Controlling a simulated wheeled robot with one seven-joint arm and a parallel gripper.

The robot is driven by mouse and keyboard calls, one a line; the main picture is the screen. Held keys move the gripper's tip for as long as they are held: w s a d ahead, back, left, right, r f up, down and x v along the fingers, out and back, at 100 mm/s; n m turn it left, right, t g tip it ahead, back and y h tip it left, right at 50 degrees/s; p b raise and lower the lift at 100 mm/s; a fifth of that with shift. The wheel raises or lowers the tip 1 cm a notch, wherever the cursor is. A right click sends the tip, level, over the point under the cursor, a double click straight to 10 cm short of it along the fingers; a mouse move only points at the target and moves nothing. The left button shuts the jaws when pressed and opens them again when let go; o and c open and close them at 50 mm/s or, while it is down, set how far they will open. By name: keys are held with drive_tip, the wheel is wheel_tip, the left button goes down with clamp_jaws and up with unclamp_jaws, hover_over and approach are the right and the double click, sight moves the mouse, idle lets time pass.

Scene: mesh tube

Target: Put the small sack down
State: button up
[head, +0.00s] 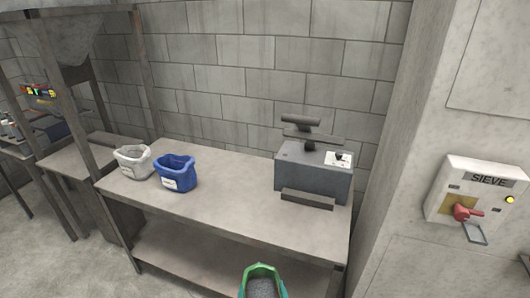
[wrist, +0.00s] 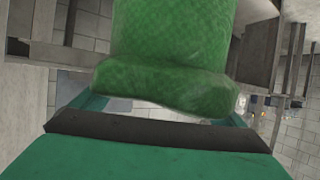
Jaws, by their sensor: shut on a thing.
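A small green woven sack (wrist: 165,45) fills the upper middle of the wrist view, close to the camera. My teal gripper (wrist: 163,112) is shut on it, with a finger showing at either side of its lower bulge. The fingertips are partly hidden by the sack. In the head view the green sack (head: 263,270) shows at the bottom edge, with grey contents in its open top. It is in front of the workbench (head: 230,215); its lower part is cut off.
A white sack (head: 132,161) and a blue sack (head: 176,173) stand on the bench's left. A grey machine (head: 313,170) stands at its right end. The bench's middle is clear. A SIEVE switch box (head: 480,195) is on the right wall.

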drive_tip(key=s+f, duration=0.2)
drive_tip(key=f, duration=0.6)
drive_tip(key=s+d+f+m+h, duration=0.1)
drive_tip(key=s+f, duration=0.2)
drive_tip(key=f, duration=0.5)
drive_tip(key=shift+d+f, duration=0.15)
drive_tip(key=shift+f, duration=0.15)
